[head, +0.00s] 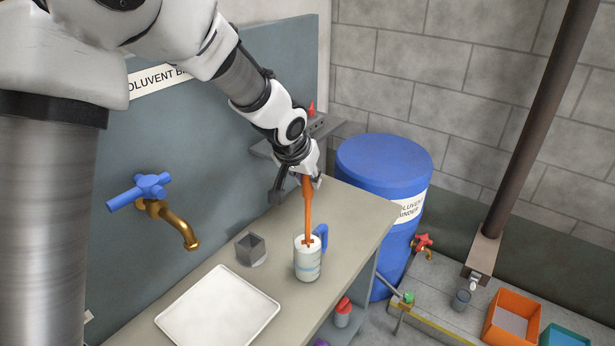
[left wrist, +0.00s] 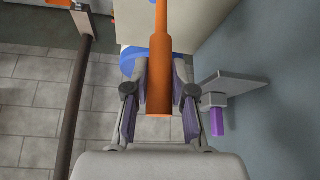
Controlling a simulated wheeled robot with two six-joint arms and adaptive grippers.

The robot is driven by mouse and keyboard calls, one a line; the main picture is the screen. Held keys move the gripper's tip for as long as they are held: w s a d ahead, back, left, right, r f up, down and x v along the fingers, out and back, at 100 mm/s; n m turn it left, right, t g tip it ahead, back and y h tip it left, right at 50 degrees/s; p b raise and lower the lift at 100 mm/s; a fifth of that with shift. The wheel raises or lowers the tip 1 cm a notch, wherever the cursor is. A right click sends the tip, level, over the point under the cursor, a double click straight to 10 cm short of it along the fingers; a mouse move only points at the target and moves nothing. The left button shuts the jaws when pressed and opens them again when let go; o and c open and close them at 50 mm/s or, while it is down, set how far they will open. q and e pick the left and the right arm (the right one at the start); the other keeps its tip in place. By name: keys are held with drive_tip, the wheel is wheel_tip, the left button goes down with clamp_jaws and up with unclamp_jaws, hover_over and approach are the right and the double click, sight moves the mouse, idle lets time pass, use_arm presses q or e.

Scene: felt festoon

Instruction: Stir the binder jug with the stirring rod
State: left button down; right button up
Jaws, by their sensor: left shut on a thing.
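The stirring rod (head: 307,215) is orange and stands close to upright. My left gripper (head: 303,183) is shut on its upper end. In the left wrist view the rod (left wrist: 159,80) runs between the two fingers of the gripper (left wrist: 158,85). My right gripper is not in view.
On the grey bench (head: 345,225) are a small grey square holder (head: 251,249) and a white tray (head: 218,312). A brass tap with a blue handle (head: 152,187) sticks out from the panel. A blue drum (head: 384,165) stands beyond the bench. An orange crate (head: 511,320) is on the floor.

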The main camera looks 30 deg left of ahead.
sight(306, 203)
use_arm(q)
wheel_tip(306, 203, down, 2)
drive_tip(key=shift+w+a+f+b, duration=0.1)
drive_tip(key=shift+w+f+b, duration=0.1)
drive_tip(key=shift+b, duration=0.55)
drive_tip(key=shift+s+d+f+b, duration=0.1)
drive_tip(key=shift+s+f+b, duration=0.05)
drive_tip(key=shift+f+b, duration=0.45)
drive_tip(key=shift+s+d+f+b, duration=0.1)
drive_tip(key=shift+f+b, duration=0.35)
drive_tip(key=shift+b, duration=0.1)
wheel_tip(306, 203, down, 3)
drive_tip(key=b, duration=0.3)
drive_tip(key=shift+f, duration=0.1)
drive_tip(key=shift+w+a, duration=0.1)
